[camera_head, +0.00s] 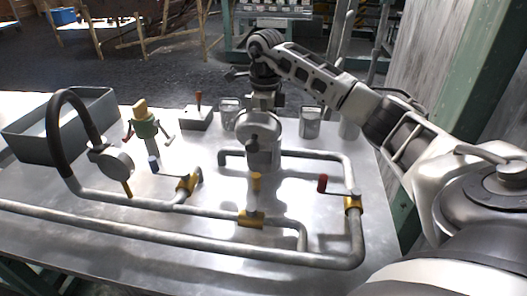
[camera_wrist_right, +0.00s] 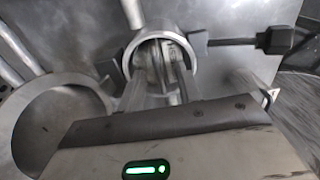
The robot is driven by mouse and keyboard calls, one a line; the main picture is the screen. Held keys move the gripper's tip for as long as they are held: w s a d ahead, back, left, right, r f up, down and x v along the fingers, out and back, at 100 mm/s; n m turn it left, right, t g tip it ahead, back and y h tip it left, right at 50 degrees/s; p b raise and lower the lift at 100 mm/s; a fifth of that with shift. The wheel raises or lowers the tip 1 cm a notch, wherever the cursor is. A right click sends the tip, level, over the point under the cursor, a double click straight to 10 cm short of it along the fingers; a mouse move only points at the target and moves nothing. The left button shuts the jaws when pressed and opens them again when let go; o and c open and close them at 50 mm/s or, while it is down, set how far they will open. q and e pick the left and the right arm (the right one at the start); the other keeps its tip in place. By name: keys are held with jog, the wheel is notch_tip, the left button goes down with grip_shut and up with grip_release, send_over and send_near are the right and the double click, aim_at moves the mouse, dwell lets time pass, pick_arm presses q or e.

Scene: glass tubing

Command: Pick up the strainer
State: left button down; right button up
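A grey metal fitting (camera_head: 262,150), which looks like the strainer, stands upright over the pipework at the middle of the table. My right arm reaches in from the right, and my right gripper (camera_head: 264,100) points down directly above this fitting. In the right wrist view, the gripper's two fingers (camera_wrist_right: 162,92) reach to a round grey metal collar (camera_wrist_right: 190,40) with an open top. Whether they are closed on it or only around it is unclear, as the fingertips are partly hidden. My left gripper is out of view.
Grey pipes (camera_head: 160,231) run across the metal table, with yellow fittings and a red-handled valve (camera_head: 322,184). A green fitting (camera_head: 146,130), a gauge with a black hose (camera_head: 62,125) and a grey tray (camera_head: 30,138) are left. Metal canisters (camera_head: 310,124) stand behind.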

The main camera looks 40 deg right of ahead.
grip_shut()
